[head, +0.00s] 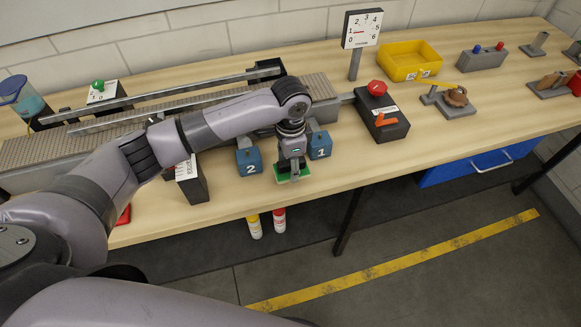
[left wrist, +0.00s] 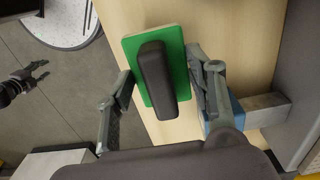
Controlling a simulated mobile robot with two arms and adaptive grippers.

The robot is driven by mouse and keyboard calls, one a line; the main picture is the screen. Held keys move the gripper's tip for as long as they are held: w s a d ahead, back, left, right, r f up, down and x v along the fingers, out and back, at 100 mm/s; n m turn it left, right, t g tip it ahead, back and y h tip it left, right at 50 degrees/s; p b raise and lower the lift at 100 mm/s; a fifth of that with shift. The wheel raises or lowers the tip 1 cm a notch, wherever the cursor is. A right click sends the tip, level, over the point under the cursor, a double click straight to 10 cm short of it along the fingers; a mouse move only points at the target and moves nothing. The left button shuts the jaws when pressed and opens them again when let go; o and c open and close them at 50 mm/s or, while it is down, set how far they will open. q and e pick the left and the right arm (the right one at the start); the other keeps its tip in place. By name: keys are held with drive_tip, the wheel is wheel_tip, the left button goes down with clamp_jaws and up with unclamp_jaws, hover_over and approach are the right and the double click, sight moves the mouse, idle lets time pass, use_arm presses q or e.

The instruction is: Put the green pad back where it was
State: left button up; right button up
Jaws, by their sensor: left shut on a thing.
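The green pad (head: 279,178) is a flat green plate with a dark block-shaped handle; the left wrist view shows it (left wrist: 170,40) from the handle side. My left gripper (head: 292,172) is shut on it, with one finger on each side. It is over the front of the wooden bench, between blue block 2 (head: 249,161) and blue block 1 (head: 320,145). My wrist hides part of the pad in the head view. Whether the pad touches the bench cannot be told. My right gripper (left wrist: 42,71) shows at the left of the left wrist view, fingers apart and empty.
A conveyor (head: 60,146) with metal rails runs behind the blocks. A dark box with a red button (head: 377,88) and a dial sign (head: 362,28) stand to the right. A yellow bin (head: 408,60) is farther back. The bench's front edge is close.

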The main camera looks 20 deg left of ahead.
use_arm(q)
wheel_tip(320, 180, down, 2)
drive_tip(key=shift+f, duration=0.4)
use_arm(e)
drive_tip(key=shift+s+d+r, duration=0.2)
drive_tip(key=shift+s+d, duration=0.2)
use_arm(q)
drive_tip(key=o, duration=1)
drive_tip(key=shift+f, duration=0.1)
drive_tip(key=shift+o, duration=0.2)
wheel_tip(320, 180, up, 12)
drive_tip(key=shift+r+b, duration=0.15)
drive_tip(key=shift+b, duration=0.65)
use_arm(e)
drive_tip(key=shift+a+f, duration=0.2)
drive_tip(key=shift+f, duration=0.7)
